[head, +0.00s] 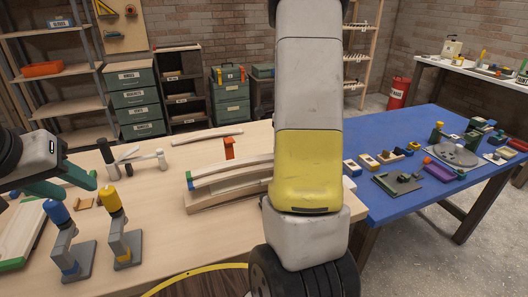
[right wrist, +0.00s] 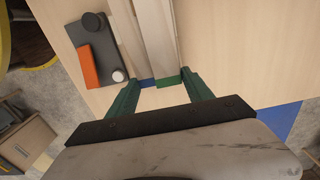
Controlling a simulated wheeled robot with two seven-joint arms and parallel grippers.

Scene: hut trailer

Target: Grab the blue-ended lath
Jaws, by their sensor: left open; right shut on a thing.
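In the right wrist view, the blue-ended lath (right wrist: 147,83) lies side by side with a green-ended lath (right wrist: 167,82). Both pale strips run away from me. My right gripper (right wrist: 162,80) has its green fingers closed around these two coloured ends, one finger on each outer side. In the head view my right arm hides this gripper. There, a stack of pale curved laths (head: 232,170) shows green and blue at its left end; its right end is behind my arm. My left gripper (head: 80,182) is open and empty above the table's left side.
Clamps with blue (head: 57,212) and yellow (head: 111,200) tops stand on the wooden table. An orange block (right wrist: 90,68) on a dark plate lies left of the laths in the wrist view. A blue table (head: 390,205) with many small parts adjoins on the right.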

